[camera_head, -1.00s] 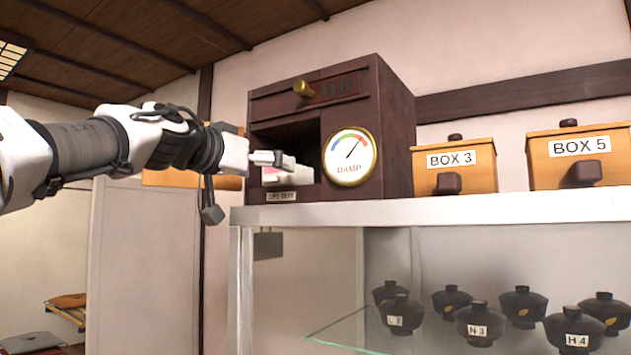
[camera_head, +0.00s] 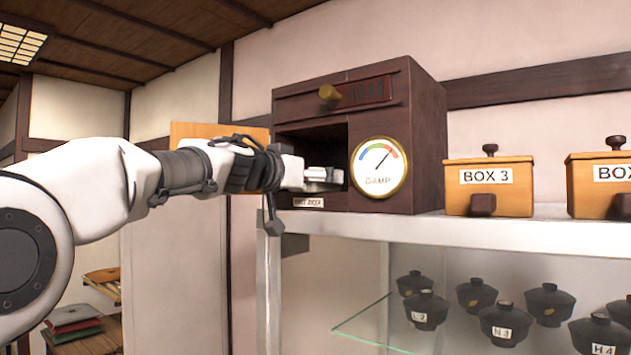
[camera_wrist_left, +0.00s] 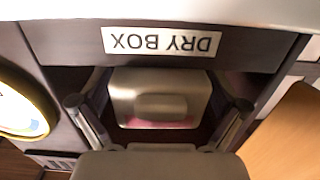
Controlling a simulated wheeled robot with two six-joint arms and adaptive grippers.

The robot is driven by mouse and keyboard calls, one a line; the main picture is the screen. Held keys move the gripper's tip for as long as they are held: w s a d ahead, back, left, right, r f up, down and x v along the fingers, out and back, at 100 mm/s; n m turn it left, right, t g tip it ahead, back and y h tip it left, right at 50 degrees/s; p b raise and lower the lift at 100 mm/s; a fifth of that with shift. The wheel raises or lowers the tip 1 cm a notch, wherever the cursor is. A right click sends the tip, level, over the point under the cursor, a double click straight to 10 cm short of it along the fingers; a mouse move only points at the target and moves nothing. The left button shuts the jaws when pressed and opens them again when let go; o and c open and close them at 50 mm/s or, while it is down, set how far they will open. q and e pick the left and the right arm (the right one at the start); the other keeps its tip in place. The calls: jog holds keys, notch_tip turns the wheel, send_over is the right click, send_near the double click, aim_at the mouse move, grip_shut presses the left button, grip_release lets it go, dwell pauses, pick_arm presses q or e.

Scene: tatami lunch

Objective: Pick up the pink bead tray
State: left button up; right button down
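The dark wooden dry box (camera_head: 427,140) stands on the white cabinet top, with an open bay left of its round gauge. The wrist view shows its upside-down DRY BOX label (camera_wrist_left: 160,41). Inside the bay is a pale tray (camera_wrist_left: 160,84) with a raised block in front and a pink strip (camera_wrist_left: 158,124) low on it. My left gripper (camera_head: 325,178) reaches into the bay from the left. In the wrist view the left gripper (camera_wrist_left: 159,104) is open, with one finger on each side of the tray; contact is not clear. My right gripper is out of view.
The gauge (camera_head: 379,167) sits right beside the bay. BOX 3 (camera_head: 460,195) and another labelled orange box (camera_head: 590,190) stand to the right on the cabinet top (camera_head: 420,228). Several dark lidded bowls stand below, near a glass shelf (camera_head: 375,325).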

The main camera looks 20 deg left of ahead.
pick_arm(q)
jog(key=shift+s+r, duration=0.15)
jog(key=shift+s, duration=0.2)
jog(key=c, duration=1.2)
jog(key=shift+w, duration=0.2)
jog(key=shift+c, duration=0.8)
